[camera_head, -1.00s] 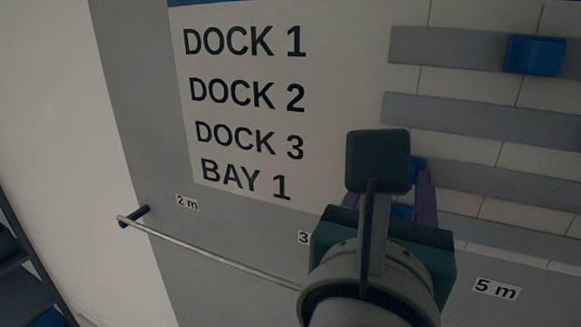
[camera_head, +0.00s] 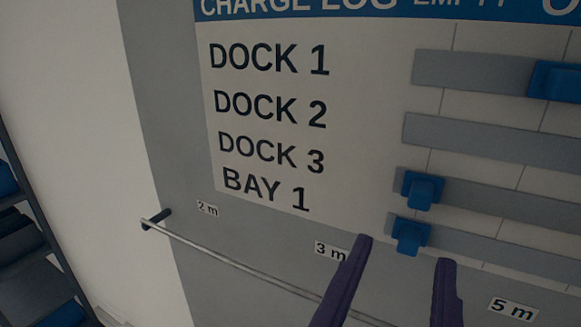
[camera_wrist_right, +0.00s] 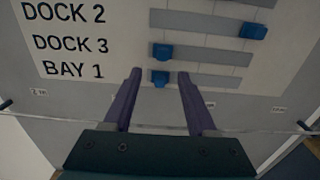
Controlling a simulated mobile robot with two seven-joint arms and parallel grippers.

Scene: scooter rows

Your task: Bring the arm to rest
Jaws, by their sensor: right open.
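My right gripper (camera_head: 404,252) is at the lower right of the head view, with two purple fingers spread apart and nothing between them. It also shows in the right wrist view (camera_wrist_right: 158,78), with its fingers pointing up at the board. A blue slider (camera_head: 411,236) sits on the lowest grey strip, just beyond and above the fingertips in the head view. In the right wrist view that slider (camera_wrist_right: 160,78) appears between the open fingertips, with the fingers not closed on it. My left gripper is not in view.
The wall board (camera_head: 270,200) lists Dock 1 to Bay 1. Blue sliders sit on the Bay 1 strip, the Dock 3 strip (camera_head: 421,190) and the Dock 1 strip (camera_head: 557,82). A metal rail (camera_head: 235,265) runs below. A shelf (camera_head: 30,250) stands at far left.

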